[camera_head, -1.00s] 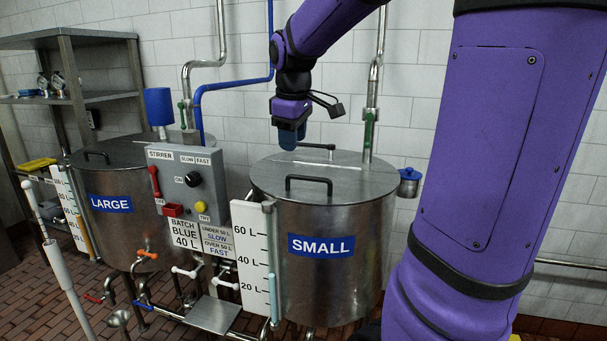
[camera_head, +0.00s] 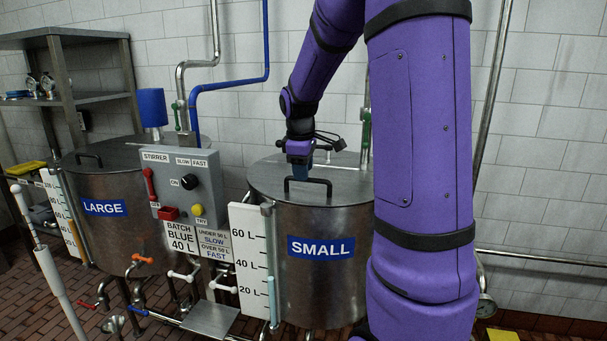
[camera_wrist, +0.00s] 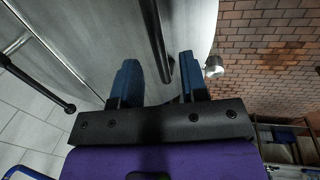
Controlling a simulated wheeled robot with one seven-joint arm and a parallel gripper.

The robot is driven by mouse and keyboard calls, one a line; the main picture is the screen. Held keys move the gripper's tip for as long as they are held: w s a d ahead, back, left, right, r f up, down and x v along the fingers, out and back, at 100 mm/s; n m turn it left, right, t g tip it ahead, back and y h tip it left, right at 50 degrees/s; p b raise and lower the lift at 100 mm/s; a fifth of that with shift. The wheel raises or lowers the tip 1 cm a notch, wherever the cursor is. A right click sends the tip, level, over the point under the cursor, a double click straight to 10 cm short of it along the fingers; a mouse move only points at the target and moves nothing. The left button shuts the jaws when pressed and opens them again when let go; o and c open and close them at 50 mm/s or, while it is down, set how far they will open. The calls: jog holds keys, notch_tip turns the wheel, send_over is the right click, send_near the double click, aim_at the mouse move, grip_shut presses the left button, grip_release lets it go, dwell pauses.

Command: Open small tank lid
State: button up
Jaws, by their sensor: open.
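The small tank (camera_head: 322,290) is a steel cylinder with a blue "SMALL" label. Its round grey lid (camera_head: 262,181) lies flat and closed on top. A black bar handle (camera_head: 308,183) stands on the front part of the lid. My gripper (camera_head: 299,174) points down over the lid, right at this handle. In the wrist view my gripper (camera_wrist: 159,65) has its two blue fingers apart, and the black handle (camera_wrist: 156,38) runs in the gap between them. I cannot tell whether either finger touches it. My arm hides the right side of the tank and lid.
The stirrer control box (camera_head: 187,185) and the level gauge (camera_head: 249,262) stand left of the small tank. The large tank (camera_head: 105,240) is farther left. A pipe with a green valve (camera_head: 366,135) rises behind the lid. The brick floor (camera_wrist: 265,60) shows beside the tank.

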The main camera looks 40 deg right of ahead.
jog(key=shift+x, duration=0.8)
grip_shut()
